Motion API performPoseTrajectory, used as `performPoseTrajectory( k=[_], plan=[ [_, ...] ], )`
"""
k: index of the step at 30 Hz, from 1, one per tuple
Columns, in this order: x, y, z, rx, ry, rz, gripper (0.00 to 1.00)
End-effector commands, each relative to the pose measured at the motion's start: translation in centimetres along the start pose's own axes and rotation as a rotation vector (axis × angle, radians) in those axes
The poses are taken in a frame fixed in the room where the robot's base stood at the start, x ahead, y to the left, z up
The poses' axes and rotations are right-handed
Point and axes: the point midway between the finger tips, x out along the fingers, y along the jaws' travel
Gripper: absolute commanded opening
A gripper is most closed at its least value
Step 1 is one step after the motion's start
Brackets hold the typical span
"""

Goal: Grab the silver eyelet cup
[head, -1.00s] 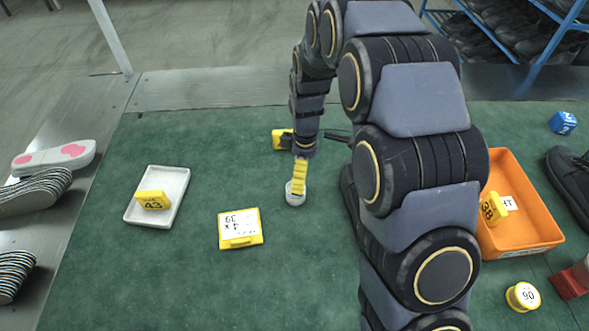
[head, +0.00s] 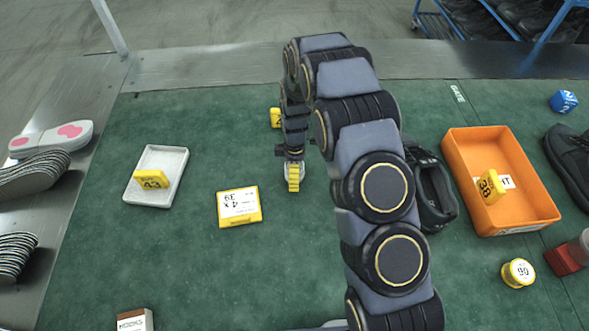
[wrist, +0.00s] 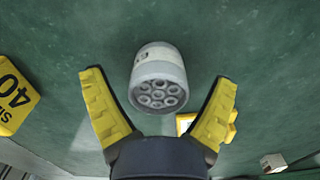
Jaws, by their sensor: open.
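The silver eyelet cup (wrist: 157,68) is a small pale grey cup with several ring-shaped eyelets at its open end. In the wrist view it lies between the two yellow fingers of my gripper (wrist: 160,80), with a visible gap on each side. The fingers are spread open and hold nothing. In the head view my gripper (head: 293,178) is right at the cup (head: 301,170), and a yellow finger hides most of it.
A white tray (head: 172,160) with a yellow 43 tag and a yellow label box (head: 239,207) lie to the left. A black shoe (head: 435,195) and an orange bin (head: 520,222) stand right of my arm. A yellow 40 tag (wrist: 14,95) is close by.

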Motion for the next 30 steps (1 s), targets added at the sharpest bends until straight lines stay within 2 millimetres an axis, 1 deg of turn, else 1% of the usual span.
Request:
performPoseTrajectory(
  k=[6, 7, 8, 9, 11, 12, 24, 28, 30],
  plan=[
    [0.1, 0.1, 0.0, -0.001, 0.001, 0.003, 0.87],
    [0.1, 0.1, 0.0, -0.001, 0.001, 0.003, 0.81],
    [0.1, 0.1, 0.0, -0.001, 0.001, 0.003, 0.68],
    [0.1, 0.1, 0.0, -0.001, 0.001, 0.003, 0.51],
    [0.1, 0.1, 0.0, -0.001, 0.001, 0.003, 0.26],
    [0.1, 0.1, 0.0, -0.001, 0.001, 0.004, 0.2],
    [-0.1, 0.1, -0.1, -0.001, 0.001, 0.005, 0.2],
    [-0.9, 0.2, -0.1, -0.001, 0.002, 0.007, 0.2],
    [-1.9, 0.3, -0.1, -0.002, 0.003, 0.011, 0.2]
  ],
)
